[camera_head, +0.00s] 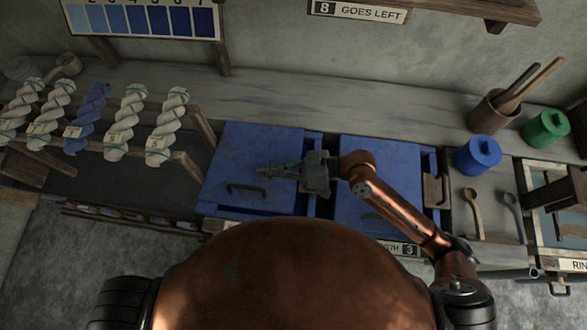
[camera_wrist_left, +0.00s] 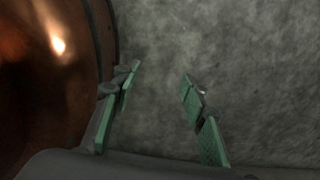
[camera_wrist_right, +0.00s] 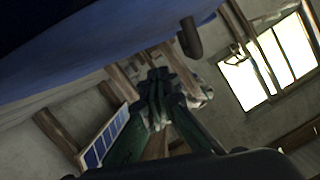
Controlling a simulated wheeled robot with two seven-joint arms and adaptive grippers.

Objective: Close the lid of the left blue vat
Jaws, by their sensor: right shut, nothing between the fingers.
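The left blue vat's lid (camera_head: 238,150) is a flat blue panel with a dark bar handle (camera_head: 247,188) near its front edge. It appears to lie flat over the vat; any small gap beneath it is hidden. My right gripper (camera_head: 260,170) reaches in from the right above this lid, fingers shut and empty, pointing left, behind the handle. I cannot tell whether it touches the lid. In the right wrist view, the shut fingertips (camera_wrist_right: 155,76) are near the blue surface (camera_wrist_right: 100,62) and a dark handle (camera_wrist_right: 190,38). My left gripper (camera_wrist_left: 162,72) is open and empty beside my body, over grey floor.
A second blue vat lid (camera_head: 378,165) lies to the right, under my right arm. Twisted skeins (camera_head: 124,124) hang on a rack at left. The bench behind the vats is clear.

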